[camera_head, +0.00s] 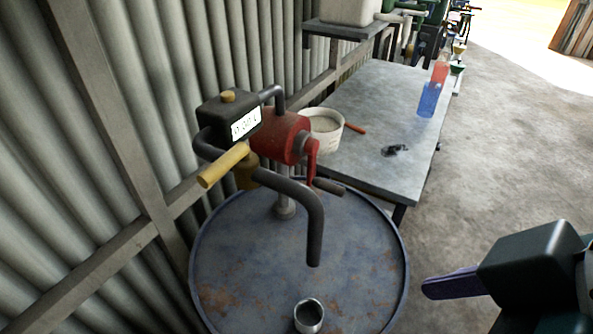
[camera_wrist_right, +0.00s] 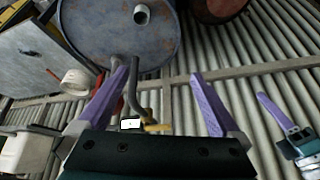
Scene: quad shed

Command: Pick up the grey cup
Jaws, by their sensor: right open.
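The grey cup (camera_head: 309,316) is a small metal cup standing upright on the blue, rusty drum top (camera_head: 250,262), near its front edge. It also shows in the right wrist view (camera_wrist_right: 141,14), at the top on the drum. My right gripper (camera_wrist_right: 164,68) is open, its two purple fingers spread with nothing between them. In the head view it is at lower right, off the drum and apart from the cup, with a purple finger (camera_head: 450,283) showing. Another purple-fingered gripper, my left (camera_wrist_right: 272,112), shows at the right wrist view's right edge; its opening is unclear.
A hand pump with a red body (camera_head: 280,136) and a dark curved spout (camera_head: 316,225) stands on the drum, its spout ending behind the cup. A grey table (camera_head: 375,115) behind holds a white tub (camera_head: 325,128) and a blue container (camera_head: 429,100). A corrugated wall is left.

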